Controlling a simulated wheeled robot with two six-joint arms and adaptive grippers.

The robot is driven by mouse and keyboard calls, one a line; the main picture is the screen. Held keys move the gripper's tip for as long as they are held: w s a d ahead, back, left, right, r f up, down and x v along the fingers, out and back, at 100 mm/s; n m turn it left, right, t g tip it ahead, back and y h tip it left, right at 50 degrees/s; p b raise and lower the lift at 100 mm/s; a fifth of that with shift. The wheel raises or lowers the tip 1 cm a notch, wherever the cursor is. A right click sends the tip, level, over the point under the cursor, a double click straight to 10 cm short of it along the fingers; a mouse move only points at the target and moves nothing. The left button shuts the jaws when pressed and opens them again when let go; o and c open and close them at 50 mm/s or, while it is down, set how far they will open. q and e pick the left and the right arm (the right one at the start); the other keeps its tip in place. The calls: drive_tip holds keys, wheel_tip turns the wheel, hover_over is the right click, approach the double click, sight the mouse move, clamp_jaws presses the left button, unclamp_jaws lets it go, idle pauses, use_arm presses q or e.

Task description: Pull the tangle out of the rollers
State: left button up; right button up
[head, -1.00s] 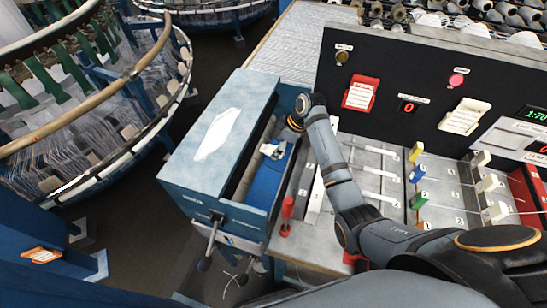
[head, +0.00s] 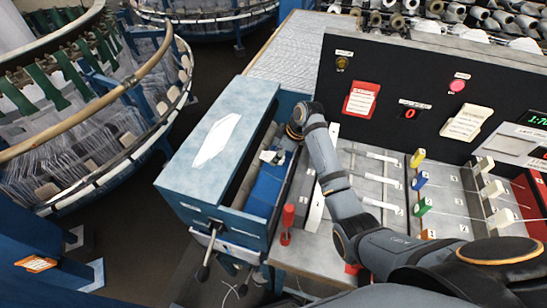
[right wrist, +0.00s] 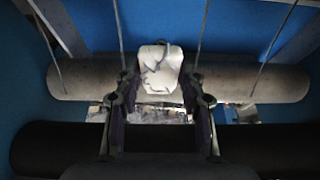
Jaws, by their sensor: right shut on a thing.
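The tangle (right wrist: 160,68) is a pale, crumpled lump with dark lines, lying against the grey roller (right wrist: 80,82) in the right wrist view. A dark roller (right wrist: 55,145) runs parallel, nearer the camera. My right gripper (right wrist: 160,92) has one finger on each side of the tangle's lower part and is shut on it. The tangle cannot be made out clearly there. My left gripper is not in view.
Thin rods stand over the grey roller, close around the fingers. Box walls surround the gripper. A red-handled lever (head: 287,222) stands right of the box. A bench panel with coloured sliders (head: 421,205) lies further right. A circular loom (head: 120,160) is at left.

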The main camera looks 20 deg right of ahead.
drive_tip(key=shift+s+d+r+p, duration=0.1)
drive_tip(key=shift+s+d+p, duration=0.15)
drive_tip(key=shift+p, duration=0.2)
drive_tip(key=shift+s+d, duration=0.15)
drive_tip(key=shift+d, duration=0.1)
drive_tip(key=s+d+p, duration=0.1)
drive_tip(key=d+p, duration=0.1)
drive_tip(key=p, duration=0.1)
drive_tip(key=shift+s+d, duration=0.3)
drive_tip(key=shift+s, duration=0.1)
drive_tip(key=shift+r, duration=0.1)
